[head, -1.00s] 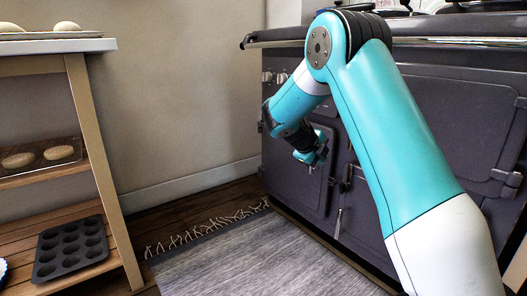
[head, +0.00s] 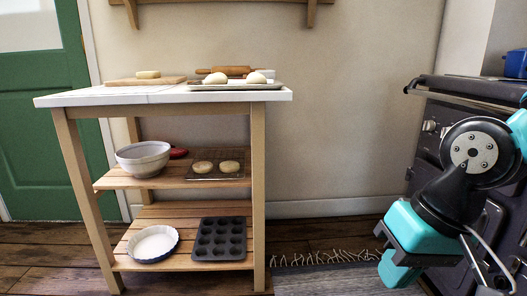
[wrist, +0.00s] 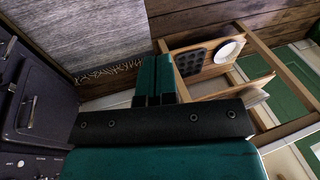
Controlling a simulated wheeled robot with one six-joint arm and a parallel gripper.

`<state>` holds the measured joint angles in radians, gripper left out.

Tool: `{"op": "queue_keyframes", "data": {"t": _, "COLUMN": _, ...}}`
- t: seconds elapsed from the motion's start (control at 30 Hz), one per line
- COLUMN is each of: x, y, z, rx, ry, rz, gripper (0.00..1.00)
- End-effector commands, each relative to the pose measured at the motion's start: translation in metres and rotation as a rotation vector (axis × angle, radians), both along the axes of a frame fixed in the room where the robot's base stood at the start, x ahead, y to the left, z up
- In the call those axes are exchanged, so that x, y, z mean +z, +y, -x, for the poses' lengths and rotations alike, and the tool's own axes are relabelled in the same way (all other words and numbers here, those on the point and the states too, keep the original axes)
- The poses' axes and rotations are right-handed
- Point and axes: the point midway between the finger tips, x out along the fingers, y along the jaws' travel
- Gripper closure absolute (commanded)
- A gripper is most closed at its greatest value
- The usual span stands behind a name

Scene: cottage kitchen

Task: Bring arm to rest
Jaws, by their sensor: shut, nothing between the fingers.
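My teal and black gripper (head: 392,273) hangs at the lower right of the head view, pointing down and in front of the dark range cooker (head: 430,120). In the wrist view its two teal fingers (wrist: 156,68) lie side by side, shut and empty. The gripper touches nothing that I can see. My arm is folded at the right edge, and much of it is out of the head view.
A wooden trolley (head: 258,170) with a pale top stands left of centre, holding bowls, tins and dough. A grey fringed rug (head: 330,280) lies on the floor. A green door (head: 40,130) is at far left.

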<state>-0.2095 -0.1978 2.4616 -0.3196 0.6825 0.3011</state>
Motion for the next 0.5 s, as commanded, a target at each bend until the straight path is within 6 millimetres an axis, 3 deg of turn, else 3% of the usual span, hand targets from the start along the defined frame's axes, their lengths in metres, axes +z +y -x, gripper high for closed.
{"op": "queue_keyframes", "data": {"t": 0.03, "x": 0.018, "y": 0.012, "z": 0.027, "rx": 0.176, "ry": -0.015, "rz": -0.021, "gripper": 1.0}}
{"op": "queue_keyframes", "data": {"t": 0.13, "x": 0.038, "y": 0.029, "z": 0.075, "rx": 0.52, "ry": -0.049, "rz": -0.066, "gripper": 1.0}}
{"op": "queue_keyframes", "data": {"t": 0.5, "x": 0.17, "y": 0.027, "z": 0.066, "rx": 0.48, "ry": -0.045, "rz": -0.059, "gripper": 1.0}}
